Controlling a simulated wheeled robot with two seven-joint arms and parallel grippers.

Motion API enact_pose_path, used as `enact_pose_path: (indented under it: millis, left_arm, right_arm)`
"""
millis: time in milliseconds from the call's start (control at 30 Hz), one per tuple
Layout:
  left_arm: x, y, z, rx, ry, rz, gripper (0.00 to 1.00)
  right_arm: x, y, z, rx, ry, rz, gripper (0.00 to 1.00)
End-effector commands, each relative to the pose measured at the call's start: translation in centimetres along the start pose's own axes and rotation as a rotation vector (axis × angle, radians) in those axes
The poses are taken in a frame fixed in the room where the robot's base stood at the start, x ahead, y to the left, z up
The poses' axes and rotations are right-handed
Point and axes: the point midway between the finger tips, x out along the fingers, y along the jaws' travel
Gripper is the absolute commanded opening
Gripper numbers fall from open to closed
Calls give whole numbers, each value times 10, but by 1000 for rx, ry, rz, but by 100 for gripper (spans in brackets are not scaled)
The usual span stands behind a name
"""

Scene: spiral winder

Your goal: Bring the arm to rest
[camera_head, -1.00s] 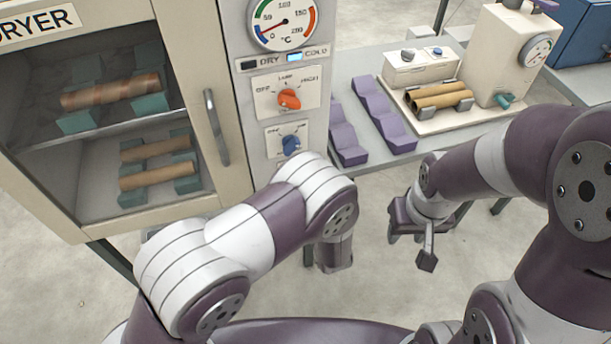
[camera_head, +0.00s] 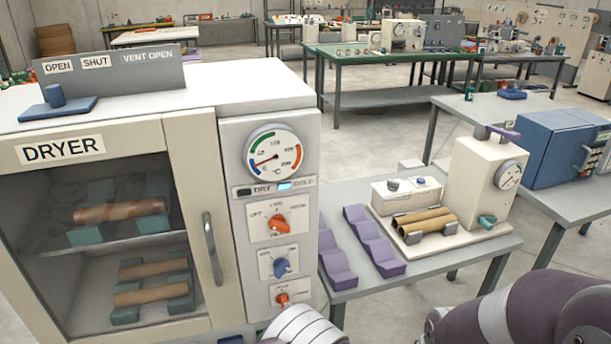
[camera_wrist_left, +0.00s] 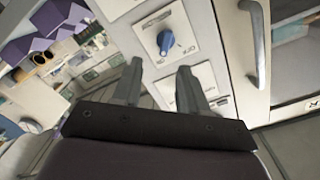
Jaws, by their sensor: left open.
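My left gripper (camera_wrist_left: 160,68) shows in the left wrist view with its two fingers apart and nothing between them. Its fingertips point toward the dryer's control panel, below the blue knob (camera_wrist_left: 165,42) in that picture; I cannot tell the distance. In the head view only a white-striped link of my left arm (camera_head: 302,326) shows at the bottom edge, in front of the panel's foot. My right arm (camera_head: 535,312) shows at the lower right; its gripper is out of the picture. The dryer (camera_head: 110,220) has its door shut, with several brown tubes on teal supports behind the glass.
Right of the dryer, a grey table holds purple cradles (camera_head: 372,240) and a cream winder (camera_head: 478,185) with brown tubes (camera_head: 424,220) beside it. A blue box (camera_head: 560,150) stands on another table at the right. Open floor and workbenches lie behind.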

Motion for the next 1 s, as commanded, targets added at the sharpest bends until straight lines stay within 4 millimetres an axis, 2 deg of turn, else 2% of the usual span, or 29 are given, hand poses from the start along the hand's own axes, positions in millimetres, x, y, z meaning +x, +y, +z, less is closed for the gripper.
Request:
enact_pose_path:
  millis: [67,100,133,200,233,267,367,400,500,567,600,733,1000]
  left_arm:
    - [-6,27,22,-53,-90,144,43]
    - [-17,48,39,-79,-175,275,43]
    - [-29,64,48,-105,-252,387,43]
    - [-60,77,62,-161,-483,626,43]
    - [-74,72,66,-178,-594,708,43]
    - [-89,59,69,-188,-707,776,43]
    - [-134,-22,77,-176,-1060,893,43]
    - [-148,-57,81,-163,-1156,896,43]
    - [-168,-134,87,-149,-1289,854,43]
    - [-169,-169,87,-172,-1295,811,43]
    - [-162,-186,84,-217,-1265,771,43]
    - [-147,-208,80,-309,-1232,697,43]
    - [-146,-208,82,-315,-1236,693,43]
  right_arm:
    - [0,0,0,0,0,0,43]
    - [0,0,0,0,0,0,43]
    - [0,0,0,0,0,0,43]
    - [0,0,0,0,0,0,43]
    - [0,0,0,0,0,0,43]
    - [0,0,0,0,0,0,43]
    - [0,0,0,0,0,0,43]
    - [0,0,0,0,0,0,43]
    - [0,0,0,0,0,0,43]
    - [0,0,0,0,0,0,43]
    - [0,0,0,0,0,0,43]
    - [0,0,0,0,0,0,43]
    - [0,0,0,0,0,0,43]
